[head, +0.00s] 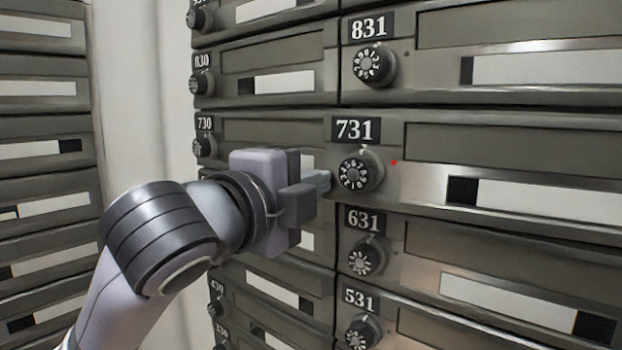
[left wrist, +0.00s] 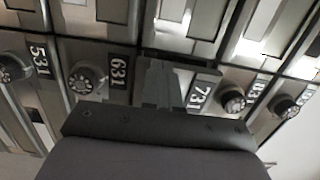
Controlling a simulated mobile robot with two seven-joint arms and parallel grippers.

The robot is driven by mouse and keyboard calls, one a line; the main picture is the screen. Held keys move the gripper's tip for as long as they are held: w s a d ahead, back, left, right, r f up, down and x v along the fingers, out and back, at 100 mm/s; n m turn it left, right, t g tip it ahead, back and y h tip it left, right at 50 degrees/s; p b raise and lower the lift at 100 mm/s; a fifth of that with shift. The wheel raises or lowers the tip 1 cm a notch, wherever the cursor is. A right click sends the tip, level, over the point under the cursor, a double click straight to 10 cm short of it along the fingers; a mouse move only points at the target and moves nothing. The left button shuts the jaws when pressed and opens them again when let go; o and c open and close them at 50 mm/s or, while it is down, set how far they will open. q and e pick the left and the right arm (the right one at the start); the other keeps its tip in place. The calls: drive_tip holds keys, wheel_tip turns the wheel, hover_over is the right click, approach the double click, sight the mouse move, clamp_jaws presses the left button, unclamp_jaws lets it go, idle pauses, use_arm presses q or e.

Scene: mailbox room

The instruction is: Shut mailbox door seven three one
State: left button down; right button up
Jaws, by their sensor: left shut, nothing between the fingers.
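Mailbox door 731 (head: 430,175) is at the right of the head view, with a black number plate, a round dial (head: 358,172) and a white label strip. Its left edge looks slightly proud of its neighbours, but I cannot tell how wide any gap is. Door 731 also shows in the left wrist view (left wrist: 203,78), turned sideways. My left gripper (head: 319,182) is shut and empty. Its fingertips are at the left edge of door 731, beside the dial; I cannot tell whether they touch. They also show in the left wrist view (left wrist: 160,85). My right gripper is not in view.
Door 831 (head: 480,65) is above and door 631 (head: 480,255) below, each with a protruding dial. Door 730 (head: 250,130) is to the left, partly hidden by my left gripper. Another bank of mailboxes (head: 45,130) stands at the far left, past a pale wall strip (head: 140,90).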

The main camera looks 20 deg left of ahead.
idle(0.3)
use_arm(q)
drive_tip(key=p+x, duration=0.1)
drive_tip(key=x, duration=0.1)
drive_tip(key=shift+w, duration=0.25)
idle(0.3)
